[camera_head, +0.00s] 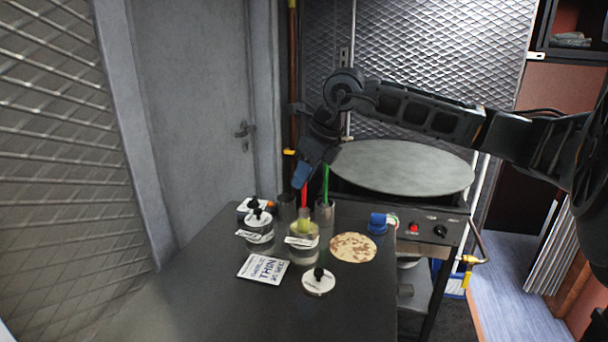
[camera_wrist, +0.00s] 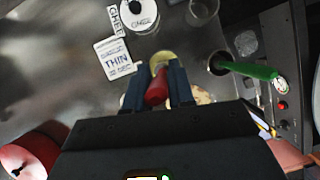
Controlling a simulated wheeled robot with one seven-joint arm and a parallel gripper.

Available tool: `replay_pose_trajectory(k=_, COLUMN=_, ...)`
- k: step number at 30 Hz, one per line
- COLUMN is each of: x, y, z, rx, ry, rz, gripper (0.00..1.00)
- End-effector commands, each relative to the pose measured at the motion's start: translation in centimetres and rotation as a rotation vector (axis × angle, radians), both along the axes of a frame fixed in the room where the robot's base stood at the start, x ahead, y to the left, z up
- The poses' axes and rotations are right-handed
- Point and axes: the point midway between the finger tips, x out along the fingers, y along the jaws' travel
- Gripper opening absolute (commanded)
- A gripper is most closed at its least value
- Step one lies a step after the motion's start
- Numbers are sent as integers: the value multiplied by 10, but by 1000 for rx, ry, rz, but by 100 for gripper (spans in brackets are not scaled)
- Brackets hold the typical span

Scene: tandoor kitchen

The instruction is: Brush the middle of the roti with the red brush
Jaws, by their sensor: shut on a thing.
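My gripper (camera_head: 303,182) is shut on the handle of a red brush (camera_head: 304,197), which points down over the open jar of yellow ghee (camera_head: 303,250). In the wrist view the red handle (camera_wrist: 157,88) sits between the two fingers, with yellow (camera_wrist: 162,58) just beyond it. The brush tip is at the jar's mouth; I cannot tell how deep it is. The roti (camera_head: 353,248), a pale round with brown patches, lies flat on the dark table to the right of the jar. In the wrist view it is mostly hidden behind my gripper.
A green brush (camera_head: 326,185) stands in a cup (camera_head: 325,212) behind the roti. Another cup (camera_head: 287,208), a lidded jar (camera_head: 260,230), a card reading THIN (camera_head: 263,268) and a loose lid (camera_head: 318,283) are nearby. A blue object (camera_head: 378,222) is right of the roti. The table's front left is clear.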

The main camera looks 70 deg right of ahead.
Motion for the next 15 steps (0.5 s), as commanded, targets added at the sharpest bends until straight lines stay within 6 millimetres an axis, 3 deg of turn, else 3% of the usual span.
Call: replay_pose_trajectory(k=15, x=0, y=0, z=38, rx=-2, ry=0, rz=0, gripper=0)
